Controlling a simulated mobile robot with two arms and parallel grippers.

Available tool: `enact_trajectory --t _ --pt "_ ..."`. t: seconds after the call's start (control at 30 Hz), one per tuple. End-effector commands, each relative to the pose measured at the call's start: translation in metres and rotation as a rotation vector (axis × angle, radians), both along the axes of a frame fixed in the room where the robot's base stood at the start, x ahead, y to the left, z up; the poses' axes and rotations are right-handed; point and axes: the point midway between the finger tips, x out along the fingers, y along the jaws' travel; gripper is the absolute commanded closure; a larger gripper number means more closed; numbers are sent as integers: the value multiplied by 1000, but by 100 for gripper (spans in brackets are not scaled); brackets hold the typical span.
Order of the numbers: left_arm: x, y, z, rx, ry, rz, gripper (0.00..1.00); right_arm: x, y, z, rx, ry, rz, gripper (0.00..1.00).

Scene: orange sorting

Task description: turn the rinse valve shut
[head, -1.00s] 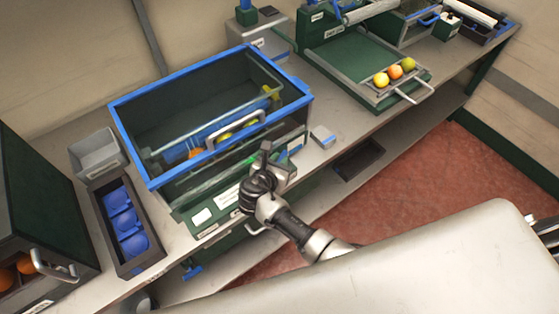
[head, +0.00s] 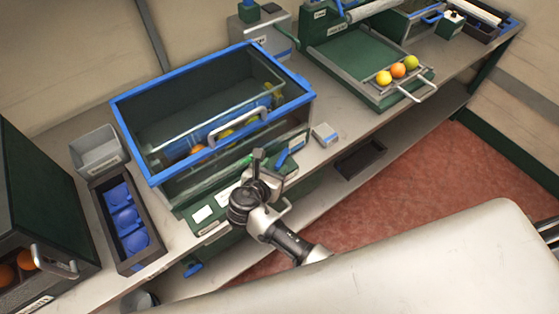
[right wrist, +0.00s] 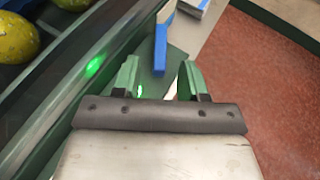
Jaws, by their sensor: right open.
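A blue lever (head: 290,148), which looks like the rinse valve's handle, stands at the right end of the green front panel below the glass tank (head: 135,125). In the right wrist view the blue lever (right wrist: 162,45) runs lengthwise just beyond the gap between the fingertips. My right gripper (head: 266,172) is close to the lever, on its left in the head view. In the right wrist view its green-padded fingers (right wrist: 160,78) are apart with nothing held between them. I cannot tell whether they touch the lever. My left gripper is not in view.
A white-and-blue block (head: 325,134) lies right of the lever. A tray (head: 384,88) with three fruits is farther right. A dark bin with blue cups (head: 122,217) and a grey bin (head: 97,150) stand left. Another blue handle (head: 193,268) shows below the table edge.

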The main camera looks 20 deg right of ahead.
Motion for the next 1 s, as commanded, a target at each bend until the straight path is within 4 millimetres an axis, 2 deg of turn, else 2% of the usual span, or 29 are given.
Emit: enact_trajectory --t 0.1,0.3,0.67,0.8,0.93,1.0 --pt "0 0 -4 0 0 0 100 -17 15 8 3 -1 1 57" --pt "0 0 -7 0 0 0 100 -35 31 18 1 0 0 57" --pt "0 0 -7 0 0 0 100 -39 34 21 -1 1 -1 57" --pt "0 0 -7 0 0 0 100 -44 28 17 57 -4 -33 36" --pt "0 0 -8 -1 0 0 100 -67 2 -3 315 -35 -192 16" --pt "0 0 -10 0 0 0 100 -81 -8 -41 481 -29 -281 5"
